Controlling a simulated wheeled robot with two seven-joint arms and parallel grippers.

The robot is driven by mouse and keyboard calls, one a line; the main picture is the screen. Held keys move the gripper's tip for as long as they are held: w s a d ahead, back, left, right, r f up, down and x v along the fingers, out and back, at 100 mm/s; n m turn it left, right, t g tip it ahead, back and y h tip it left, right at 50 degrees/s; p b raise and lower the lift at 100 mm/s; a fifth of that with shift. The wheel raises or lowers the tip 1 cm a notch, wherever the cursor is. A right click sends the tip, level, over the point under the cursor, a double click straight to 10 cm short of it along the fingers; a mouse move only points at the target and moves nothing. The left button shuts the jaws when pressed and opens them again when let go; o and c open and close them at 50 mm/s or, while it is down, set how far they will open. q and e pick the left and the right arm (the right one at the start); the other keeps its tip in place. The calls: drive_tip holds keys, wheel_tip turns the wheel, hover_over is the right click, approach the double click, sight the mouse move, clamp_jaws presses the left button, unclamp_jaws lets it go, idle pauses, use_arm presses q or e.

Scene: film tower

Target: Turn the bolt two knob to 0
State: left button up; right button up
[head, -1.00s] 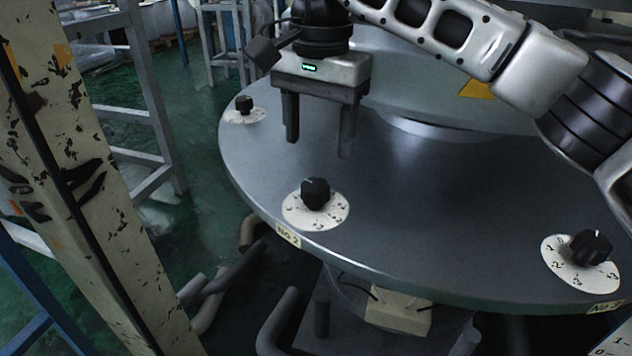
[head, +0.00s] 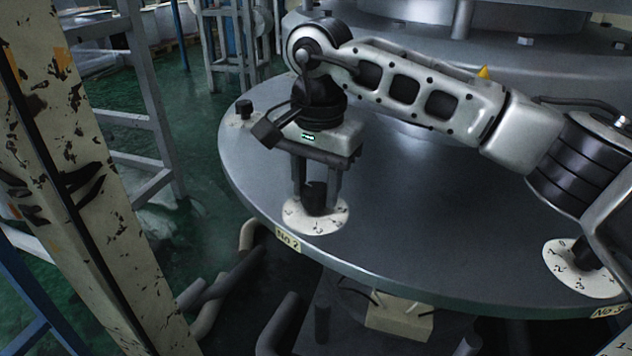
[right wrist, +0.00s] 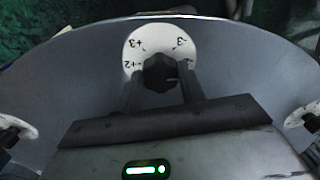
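The bolt two knob (head: 315,198) is a black knob on a white numbered dial (head: 318,220), above the "No 2" label (head: 288,240) at the round table's front edge. My right gripper (head: 316,192) points down over it, one finger on each side. In the right wrist view the knob (right wrist: 160,73) sits between the fingertips of the gripper (right wrist: 161,88), with dark space visible beside it, so the fingers look open around it. The dial shows +2, +3 and -3; the rest is hidden. My left gripper is out of view.
A second knob (head: 243,108) stands at the table's far left edge. Another dial (head: 575,275) is at the right, its knob partly behind my right arm. The grey table top (head: 430,215) is clear between the dials. A chipped post (head: 85,190) stands at the left.

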drive_tip(key=shift+m, duration=0.4)
drive_tip(key=m, duration=0.2)
drive_tip(key=shift+m, duration=0.4)
drive_tip(key=m, duration=0.3)
drive_tip(key=shift+m+b, duration=0.3)
drive_tip(key=shift+m, duration=0.9)
drive_tip(key=m, duration=0.4)
drive_tip(key=shift+b, duration=0.3)
drive_tip(key=m, duration=0.4)
drive_tip(key=shift+m+h, duration=0.3)
drive_tip(key=o, duration=1)
